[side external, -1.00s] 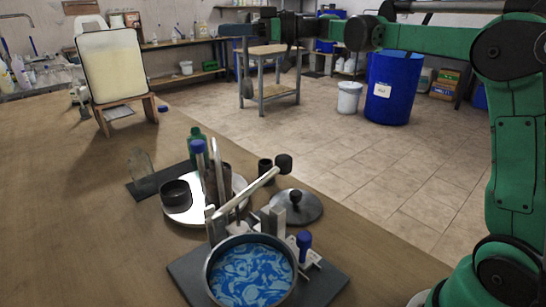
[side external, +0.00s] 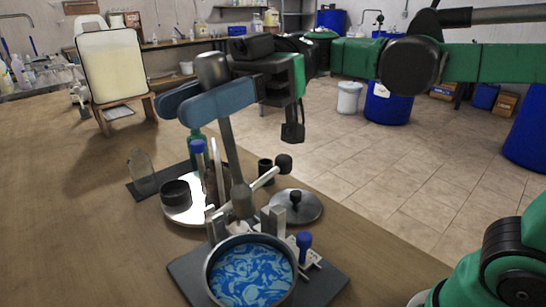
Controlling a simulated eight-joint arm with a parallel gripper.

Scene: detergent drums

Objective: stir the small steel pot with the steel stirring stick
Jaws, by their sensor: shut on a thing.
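The small steel pot (side external: 209,277) stands at the front centre on a dark base, filled with swirled blue and white liquid (side external: 250,275). My gripper (side external: 174,110) has blue fingers and is shut around the upper part of the steel stirring stick (side external: 230,145). It is above and behind the pot. The stick hangs nearly upright, leaning slightly, with a thick knob at its top. Its wider lower end shows just above the pot's far rim in the picture. I cannot tell whether that end is over the pot or behind it.
A pale angled bar with a dark knob (side external: 284,164) and upright metal pieces stand close behind the pot. A blue-capped piece (side external: 304,243) is at its right. A round lid (side external: 298,206), a dark cup on a plate (side external: 176,192) and a green bottle stand further back. The table's left is clear.

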